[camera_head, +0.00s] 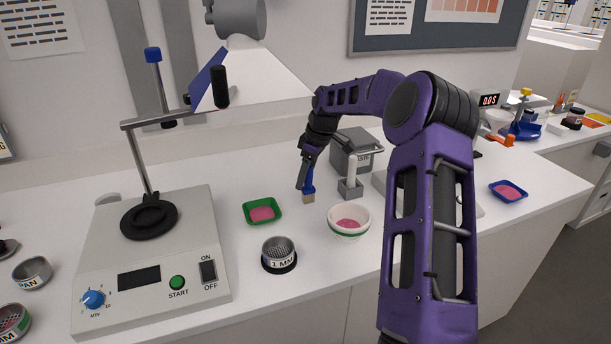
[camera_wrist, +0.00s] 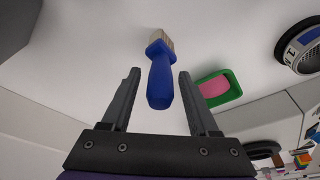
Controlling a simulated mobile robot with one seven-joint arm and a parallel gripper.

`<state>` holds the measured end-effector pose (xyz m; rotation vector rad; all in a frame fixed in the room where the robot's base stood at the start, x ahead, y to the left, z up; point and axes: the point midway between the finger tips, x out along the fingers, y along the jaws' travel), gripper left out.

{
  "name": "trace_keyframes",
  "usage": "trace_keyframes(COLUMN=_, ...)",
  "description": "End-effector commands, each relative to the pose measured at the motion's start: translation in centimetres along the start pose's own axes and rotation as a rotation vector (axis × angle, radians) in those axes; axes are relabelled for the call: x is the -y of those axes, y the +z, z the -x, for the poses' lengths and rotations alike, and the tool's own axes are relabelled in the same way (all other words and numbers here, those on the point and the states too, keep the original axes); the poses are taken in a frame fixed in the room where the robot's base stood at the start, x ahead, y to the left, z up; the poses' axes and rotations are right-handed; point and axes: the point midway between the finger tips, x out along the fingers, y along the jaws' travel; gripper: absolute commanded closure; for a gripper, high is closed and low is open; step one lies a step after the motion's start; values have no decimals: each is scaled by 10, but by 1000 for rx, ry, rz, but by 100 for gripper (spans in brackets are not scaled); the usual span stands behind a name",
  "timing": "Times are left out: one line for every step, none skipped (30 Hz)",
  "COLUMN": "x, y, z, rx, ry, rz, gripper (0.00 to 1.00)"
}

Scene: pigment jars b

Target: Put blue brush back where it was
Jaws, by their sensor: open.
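The blue brush (camera_head: 308,186) has a blue handle and pale bristles. In the head view it is upright, bristles down at the white counter, just below my gripper (camera_head: 303,186). In the wrist view the brush (camera_wrist: 160,78) shows between and beyond the two fingers of my gripper (camera_wrist: 158,75). The fingers are apart, with a gap on each side of the handle. Neither finger appears to touch it. I cannot tell whether the brush stands by itself.
A green tray (camera_head: 249,217) with pink powder lies left of the brush. A white bowl (camera_head: 347,231), a 1 MM sieve (camera_head: 279,262) and a grey box (camera_head: 349,157) stand close by. A large machine (camera_head: 150,300) fills the left. Free counter lies between the tray and brush.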

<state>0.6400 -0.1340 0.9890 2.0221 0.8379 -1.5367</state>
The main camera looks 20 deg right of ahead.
Motion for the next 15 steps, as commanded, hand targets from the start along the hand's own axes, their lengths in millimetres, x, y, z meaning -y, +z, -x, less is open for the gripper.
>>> trace_keyframes(x=0, y=0, z=2, rx=0, ry=0, rz=0, gripper=39)
trace_keyframes(x=0, y=-1, z=3, rx=0, ry=1, rz=0, gripper=39)
trace_keyframes(x=0, y=-2, z=6, rx=-1, ry=1, rz=0, gripper=39)
trace_keyframes(x=0, y=-1, z=9, rx=-1, ry=2, rz=0, gripper=39)
trace_keyframes(x=-1, y=-1, z=12, rx=-1, ry=3, rz=0, gripper=39)
trace_keyframes(x=-1, y=-1, z=19, rx=0, ry=3, rz=0, gripper=39)
trace_keyframes(x=-1, y=-1, z=25, rx=0, ry=4, rz=1, gripper=39)
trace_keyframes(x=-1, y=-1, z=31, rx=-1, ry=5, rz=1, gripper=39)
trace_keyframes(x=-1, y=-1, z=39, rx=-1, ry=5, rz=0, gripper=39)
trace_keyframes(x=-1, y=-1, z=46, rx=-1, ry=6, rz=-1, gripper=39)
trace_keyframes(x=-2, y=-1, z=54, rx=-2, ry=6, rz=-1, gripper=39)
trace_keyframes(x=-1, y=-1, z=62, rx=-1, ry=5, rz=-1, gripper=39)
trace_keyframes(x=-1, y=-1, z=69, rx=-1, ry=5, rz=-1, gripper=39)
trace_keyframes(x=-1, y=-1, z=76, rx=0, ry=5, rz=-1, gripper=39)
trace_keyframes(x=-1, y=-1, z=84, rx=-1, ry=5, rz=-1, gripper=39)
